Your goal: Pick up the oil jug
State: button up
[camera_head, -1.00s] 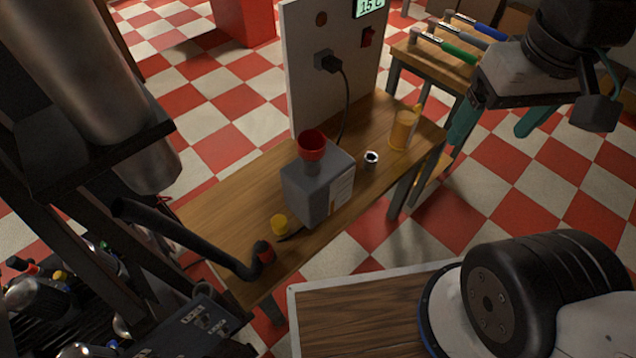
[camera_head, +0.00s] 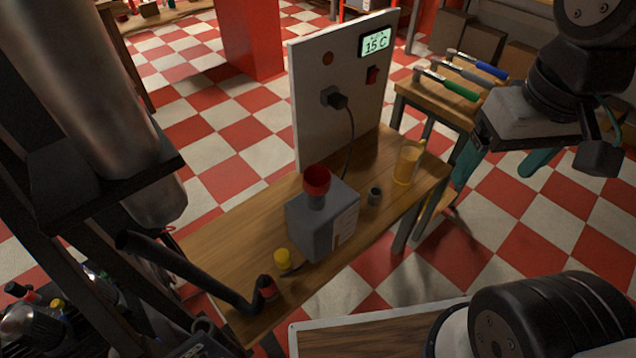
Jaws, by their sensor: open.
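The oil jug appears to be the see-through amber jug (camera_head: 406,166) with a yellow top. It stands upright near the right end of the wooden bench (camera_head: 225,245). My gripper (camera_head: 493,172) is at the right of the picture, to the right of the jug and apart from it. Its two teal fingers are spread wide with nothing between them. Part of the left finger is hard to make out against the table legs.
A grey box (camera_head: 318,228) with a red funnel (camera_head: 316,180), a yellow cap (camera_head: 283,260) and a small dark cup (camera_head: 374,195) share the bench. An upright panel (camera_head: 312,120) stands behind. A side table (camera_head: 440,105) holds colored-handled tools.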

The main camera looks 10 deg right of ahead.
aim_at(411, 151)
jog(key=z, duration=0.05)
jog(key=k, duration=0.5)
jog(key=z, duration=1.8)
jog(key=i, duration=2.2)
jog(key=u, duration=2.45)
